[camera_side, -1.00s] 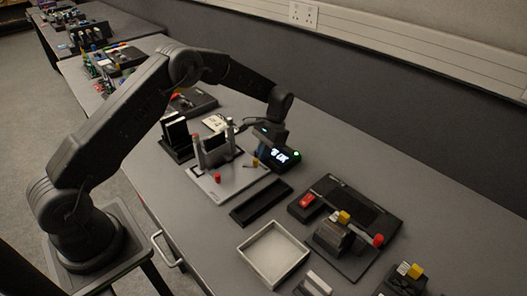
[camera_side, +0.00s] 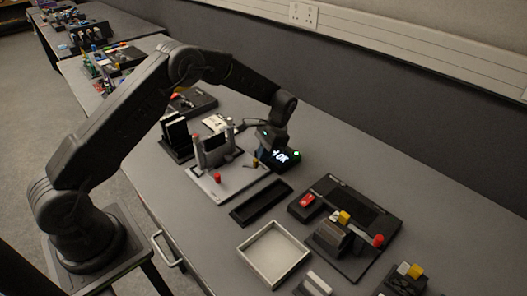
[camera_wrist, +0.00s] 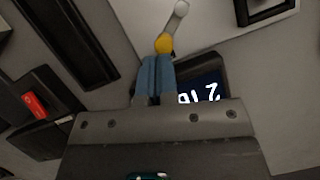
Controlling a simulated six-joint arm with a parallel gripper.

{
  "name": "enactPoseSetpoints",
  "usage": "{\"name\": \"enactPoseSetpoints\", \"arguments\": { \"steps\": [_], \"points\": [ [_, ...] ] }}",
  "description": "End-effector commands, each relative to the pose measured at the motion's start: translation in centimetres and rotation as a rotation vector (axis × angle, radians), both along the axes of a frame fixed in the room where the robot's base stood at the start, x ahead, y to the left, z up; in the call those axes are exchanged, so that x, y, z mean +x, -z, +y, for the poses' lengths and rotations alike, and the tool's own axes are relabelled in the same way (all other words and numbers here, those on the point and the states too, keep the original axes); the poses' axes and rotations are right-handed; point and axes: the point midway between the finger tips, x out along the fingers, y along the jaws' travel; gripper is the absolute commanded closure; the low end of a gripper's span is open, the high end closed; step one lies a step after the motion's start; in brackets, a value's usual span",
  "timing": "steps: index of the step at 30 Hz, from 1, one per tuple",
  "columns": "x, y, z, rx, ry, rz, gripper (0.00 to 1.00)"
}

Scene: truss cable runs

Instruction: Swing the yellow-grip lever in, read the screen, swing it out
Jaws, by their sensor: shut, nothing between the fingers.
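The yellow-grip lever shows in the wrist view as a round yellow grip (camera_wrist: 164,43) on a short grey arm, which reaches onto a pale plate. My gripper (camera_wrist: 156,62) has its two blue fingers together with nothing between them. The fingertips are right at the yellow grip in this view; I cannot tell whether they touch. In the side view the yellow grip (camera_side: 255,162) is small, just below my wrist. In the wrist view the screen (camera_wrist: 203,92) is inverted and partly covered.
The pale fixture plate (camera_side: 218,190) carries uprights and red knobs. A long black tray (camera_side: 261,203) and an empty pale tray (camera_side: 255,249) lie nearer. A black board with red and yellow parts (camera_side: 363,212) stands to the right. The bench behind the screen box is clear.

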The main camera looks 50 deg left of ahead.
Motion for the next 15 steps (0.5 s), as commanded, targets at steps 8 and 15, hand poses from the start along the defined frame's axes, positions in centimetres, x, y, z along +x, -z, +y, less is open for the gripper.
{"name": "enactPoseSetpoints", "arguments": {
  "steps": [8,15],
  "points": [
    [-0.52,0.05,-0.54,0.0,0.112,0.002,1.0],
    [-0.86,0.05,-0.78,0.0,0.189,0.001,1.0]
  ]
}}
